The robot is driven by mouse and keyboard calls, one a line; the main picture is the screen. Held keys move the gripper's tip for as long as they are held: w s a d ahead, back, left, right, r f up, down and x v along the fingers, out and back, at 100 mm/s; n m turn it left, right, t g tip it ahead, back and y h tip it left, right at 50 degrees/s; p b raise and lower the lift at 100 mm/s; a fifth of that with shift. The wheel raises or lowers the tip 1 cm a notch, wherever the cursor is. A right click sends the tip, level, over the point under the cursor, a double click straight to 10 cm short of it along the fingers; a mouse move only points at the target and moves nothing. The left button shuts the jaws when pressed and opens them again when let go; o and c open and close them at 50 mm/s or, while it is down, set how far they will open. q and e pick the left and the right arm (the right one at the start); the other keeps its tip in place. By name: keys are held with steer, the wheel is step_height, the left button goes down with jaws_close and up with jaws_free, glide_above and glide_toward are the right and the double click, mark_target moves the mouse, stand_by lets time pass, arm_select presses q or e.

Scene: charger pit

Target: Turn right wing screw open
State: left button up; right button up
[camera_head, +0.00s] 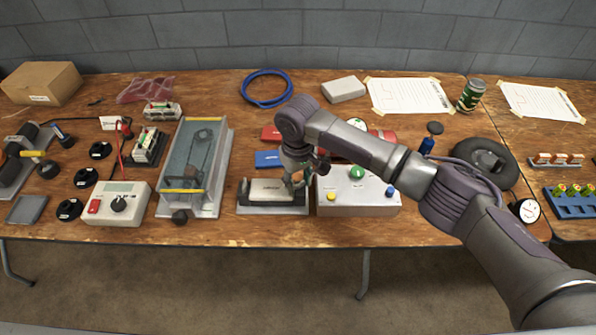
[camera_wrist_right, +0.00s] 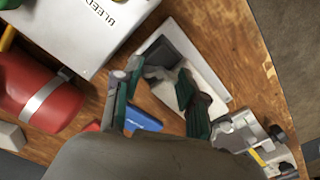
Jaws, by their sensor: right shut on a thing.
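A charger fixture (camera_head: 272,210), a grey base plate with a pale block (camera_head: 270,190) on it, lies near the front edge of the table. In the wrist view the fixture's pale rim (camera_wrist_right: 205,72) shows beyond my fingers. A small upright part, seemingly the left wing screw (camera_head: 244,186), stands at the block's left end. My right gripper (camera_head: 298,181) is down at the block's right end and shut on the right wing screw, which its fingers largely hide. In the wrist view the green-padded fingers of that gripper (camera_wrist_right: 158,84) reach to the fixture. My left gripper is out of view.
A white button box (camera_head: 358,198) stands close on the fixture's right. A belt unit (camera_head: 196,165) stands on its left. A blue box (camera_head: 268,159) and a red box (camera_head: 271,133) lie behind it. A red cylinder (camera_wrist_right: 38,92) is near the gripper in the wrist view.

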mark_target(298, 183)
steer(key=n+p, duration=0.1)
steer(key=n, duration=0.2)
steer(key=shift+r+p, duration=0.2)
steer(key=shift+p, duration=0.2)
steer(key=n+p, duration=0.1)
steer(key=n, duration=0.1)
steer(key=shift+n, duration=0.3)
steer(key=n+p, duration=0.1)
steer(key=n, duration=0.2)
steer(key=shift+f+n+p, duration=0.1)
steer(key=shift+n+p, duration=0.4)
steer(key=shift+n, duration=1.2)
steer(key=o, duration=1.1)
steer(key=shift+o, duration=0.2)
step_height(298, 183, up, 12)
